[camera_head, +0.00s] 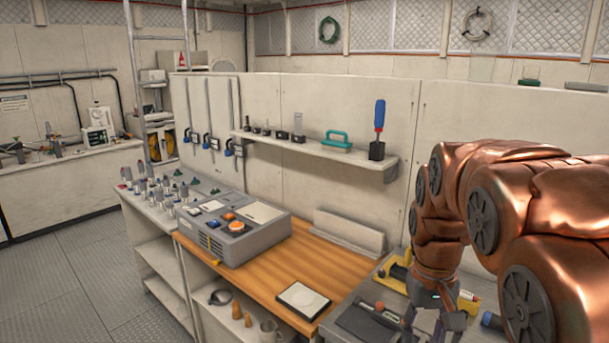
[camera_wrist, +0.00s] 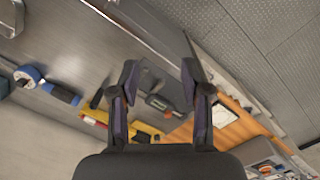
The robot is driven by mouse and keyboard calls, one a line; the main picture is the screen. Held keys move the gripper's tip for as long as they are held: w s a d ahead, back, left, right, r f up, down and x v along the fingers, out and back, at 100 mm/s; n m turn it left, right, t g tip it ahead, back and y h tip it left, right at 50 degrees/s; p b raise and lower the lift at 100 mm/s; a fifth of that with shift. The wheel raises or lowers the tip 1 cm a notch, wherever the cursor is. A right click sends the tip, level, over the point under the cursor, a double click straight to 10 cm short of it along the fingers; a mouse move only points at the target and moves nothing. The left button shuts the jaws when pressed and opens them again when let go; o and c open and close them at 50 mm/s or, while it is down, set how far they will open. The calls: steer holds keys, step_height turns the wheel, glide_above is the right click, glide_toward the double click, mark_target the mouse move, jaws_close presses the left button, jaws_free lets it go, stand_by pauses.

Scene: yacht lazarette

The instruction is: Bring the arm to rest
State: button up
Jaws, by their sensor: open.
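My copper-coloured arm (camera_head: 480,205) reaches in from the right in the head view and bends down at the wrist. My gripper (camera_head: 437,325) points down over the grey right-hand part of the bench, partly cut off by the lower edge. In the wrist view my gripper (camera_wrist: 160,85) has its two dark fingers apart with nothing held between them. Beyond the fingertips lie a dark tray (camera_wrist: 155,90) with a small tool and a yellow tool (camera_wrist: 125,127). How far the fingertips are above the bench cannot be told.
A wooden worktop (camera_head: 275,265) bears a grey control box (camera_head: 232,228) and a white-topped pad (camera_head: 303,300). A wall shelf (camera_head: 330,152) holds a blue-handled tool (camera_head: 379,125). Grey floor (camera_head: 75,270) is clear at left. A blue-handled tool (camera_wrist: 62,93) shows in the wrist view.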

steer(key=s+a+f, duration=0.1)
steer(key=s+f, duration=0.2)
steer(key=s, duration=0.8)
steer(key=s+a+f+g, duration=0.1)
steer(key=s+f, duration=0.2)
steer(key=s, duration=0.8)
steer(key=shift+a+f, duration=0.3)
steer(key=shift+f, duration=0.05)
